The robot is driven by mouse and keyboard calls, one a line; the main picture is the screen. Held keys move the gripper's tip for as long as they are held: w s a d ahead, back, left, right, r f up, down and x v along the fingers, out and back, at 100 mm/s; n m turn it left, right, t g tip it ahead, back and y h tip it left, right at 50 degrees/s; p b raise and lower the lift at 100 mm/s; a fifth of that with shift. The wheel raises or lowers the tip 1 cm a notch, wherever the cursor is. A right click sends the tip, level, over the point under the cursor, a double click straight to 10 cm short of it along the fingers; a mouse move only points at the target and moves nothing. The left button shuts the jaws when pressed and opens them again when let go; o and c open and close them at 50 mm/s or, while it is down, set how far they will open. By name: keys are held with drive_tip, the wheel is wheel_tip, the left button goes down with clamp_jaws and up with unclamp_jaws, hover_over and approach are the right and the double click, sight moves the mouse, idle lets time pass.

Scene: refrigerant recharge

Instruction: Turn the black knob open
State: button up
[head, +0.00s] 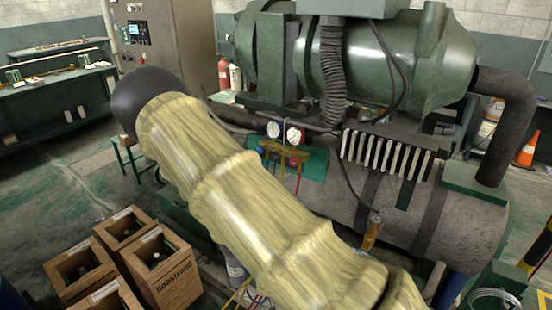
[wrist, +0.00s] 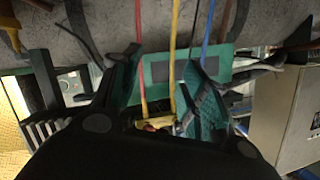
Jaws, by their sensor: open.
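My gripper (wrist: 162,58) shows in the wrist view with its two fingers apart. Red, yellow and blue hoses pass through the space between and beside the fingers, and nothing appears clamped. A brass manifold (wrist: 158,123) sits low between the fingers, partly hidden by the black gripper body. In the head view the manifold (head: 287,153) hangs below two round gauges (head: 285,132) against a green plate on the machine. I cannot clearly make out the black knob in either view. My gripper is not visible in the head view; my yellow-sleeved arm crosses the middle.
A large green compressor (head: 395,55) stands above a grey tank (head: 455,215). A grey cabinet (head: 172,45) and an orange cone (head: 527,150) are farther back. Open floor lies at left.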

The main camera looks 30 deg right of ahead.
sight(274, 157)
drive_tip(key=w+r+m+g+h, duration=0.1)
drive_tip(key=w+r+m+h, duration=0.2)
drive_tip(key=r, duration=0.4)
drive_tip(key=w+r+m+h, duration=0.1)
drive_tip(key=w+r+m, duration=0.35)
drive_tip(key=r, duration=0.25)
drive_tip(key=shift+m, duration=0.35)
drive_tip(key=p+x, duration=0.1)
drive_tip(key=x, duration=0.2)
drive_tip(key=p+x, duration=0.1)
drive_tip(key=x, duration=0.3)
drive_tip(key=s+p+x, duration=0.1)
drive_tip(key=x, duration=0.3)
drive_tip(key=shift+s+d+r+p, duration=0.15)
drive_tip(key=shift+d+r+p, duration=0.1)
drive_tip(key=shift+r+p, duration=0.15)
drive_tip(key=shift+f, duration=0.1)
clamp_jaws()
